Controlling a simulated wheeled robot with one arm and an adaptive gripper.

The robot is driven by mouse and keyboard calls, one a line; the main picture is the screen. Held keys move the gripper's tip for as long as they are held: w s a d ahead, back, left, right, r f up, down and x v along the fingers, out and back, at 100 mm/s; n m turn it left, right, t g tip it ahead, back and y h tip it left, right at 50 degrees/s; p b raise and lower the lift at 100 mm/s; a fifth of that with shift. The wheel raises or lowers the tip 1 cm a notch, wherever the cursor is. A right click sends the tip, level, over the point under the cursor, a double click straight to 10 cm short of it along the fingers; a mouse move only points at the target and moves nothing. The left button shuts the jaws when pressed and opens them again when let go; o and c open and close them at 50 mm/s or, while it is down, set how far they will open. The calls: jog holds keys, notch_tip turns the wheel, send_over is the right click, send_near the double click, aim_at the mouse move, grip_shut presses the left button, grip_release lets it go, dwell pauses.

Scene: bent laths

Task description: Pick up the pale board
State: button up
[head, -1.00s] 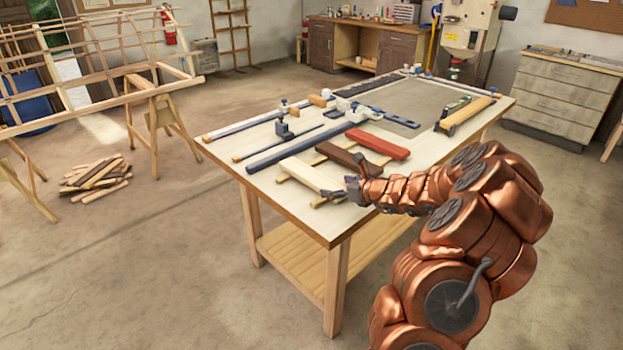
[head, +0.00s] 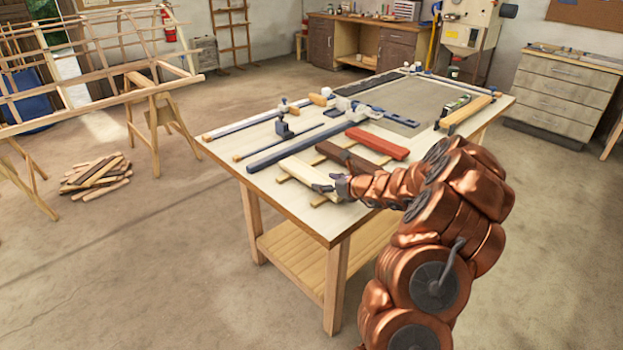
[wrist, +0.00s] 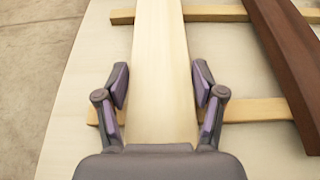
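The pale board (head: 305,172) lies across two thin wooden strips near the front left of the workbench. It also fills the middle of the wrist view (wrist: 160,70). My gripper (head: 334,186) is at the board's near end. In the wrist view, my gripper (wrist: 160,85) is open, with one finger on each side of the board. The left finger stands a little apart from the board's edge; the right finger is very close to its edge, and I cannot tell if it touches.
A dark brown board (head: 347,157) and a red board (head: 377,143) lie beside it on the same strips (wrist: 215,13). Blue clamps (head: 300,149) lie behind.

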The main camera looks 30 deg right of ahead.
jog(key=c, duration=0.8)
jog(key=shift+r, duration=0.1)
